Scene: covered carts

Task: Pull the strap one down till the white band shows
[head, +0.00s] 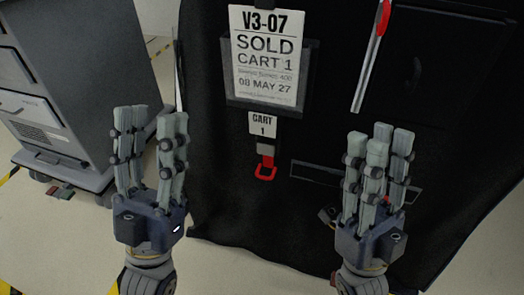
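A black cover drapes the cart (220,180) ahead of me. A small tag reading "CART 1" (262,124) hangs on its front. Below the tag is a short strap with a grey piece (265,150) and a red loop (266,174) at its lower end. No clear white band shows there. My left gripper (150,122) is left of the strap, fingers pointing up, open and empty. My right gripper (379,142) is right of the strap, fingers up, straight and apart, open and empty. Neither touches the red loop.
A sign reading "V3-07 SOLD CART 1" (266,50) sits in a pocket above the tag. A red-topped pale strip (371,62) hangs at upper right. A grey wheeled cabinet (50,90) stands at left. Open floor (60,230) shows at lower left.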

